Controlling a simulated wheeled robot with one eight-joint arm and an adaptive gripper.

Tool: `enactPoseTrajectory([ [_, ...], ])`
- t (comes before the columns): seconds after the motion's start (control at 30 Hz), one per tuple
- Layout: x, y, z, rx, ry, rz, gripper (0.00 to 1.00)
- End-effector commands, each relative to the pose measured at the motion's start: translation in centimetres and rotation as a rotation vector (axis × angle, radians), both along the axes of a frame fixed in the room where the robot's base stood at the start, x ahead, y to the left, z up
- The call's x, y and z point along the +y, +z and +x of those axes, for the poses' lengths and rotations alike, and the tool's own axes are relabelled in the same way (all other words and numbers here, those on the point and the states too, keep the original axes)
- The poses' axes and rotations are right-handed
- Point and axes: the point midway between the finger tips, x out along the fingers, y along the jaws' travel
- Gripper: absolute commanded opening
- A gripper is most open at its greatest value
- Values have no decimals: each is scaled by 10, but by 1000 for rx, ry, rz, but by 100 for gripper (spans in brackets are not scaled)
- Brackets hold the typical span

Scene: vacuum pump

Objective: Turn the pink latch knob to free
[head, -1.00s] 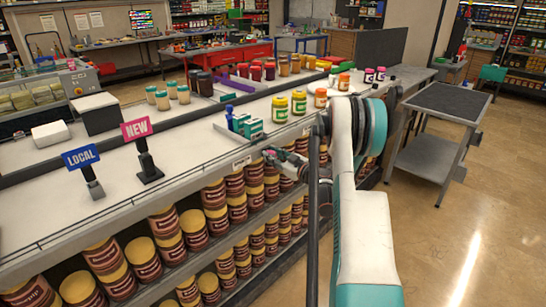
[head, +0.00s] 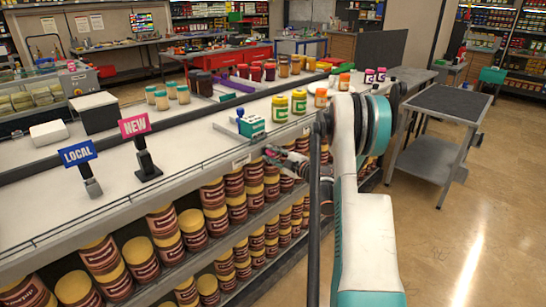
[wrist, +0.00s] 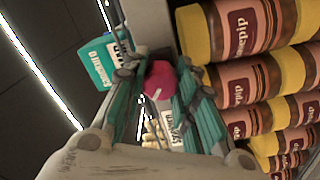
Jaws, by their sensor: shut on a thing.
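The pink latch knob (wrist: 160,80) sits between the fingertips of my gripper (wrist: 161,86) in the wrist view, and the fingers are closed on its sides. A pale marking shows on its face. A teal box with white lettering (wrist: 98,65) is to its left. In the head view a teal-and-white device (head: 251,128) with a blue top piece (head: 240,113) stands at the counter's front edge.
Shelves under the counter (head: 105,208) hold rows of brown jars with yellow lids (head: 190,223), close beside my gripper in the wrist view (wrist: 240,90). Open floor and a grey cart (head: 450,101) lie to the right.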

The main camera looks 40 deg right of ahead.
Motion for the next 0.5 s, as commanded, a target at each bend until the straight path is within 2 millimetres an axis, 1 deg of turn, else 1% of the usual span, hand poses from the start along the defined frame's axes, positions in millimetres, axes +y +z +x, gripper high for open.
enactPoseTrajectory([
  [0.3,1,-2,0,-23,1,-294,3],
  [0.5,1,-2,0,-35,1,-455,3],
])
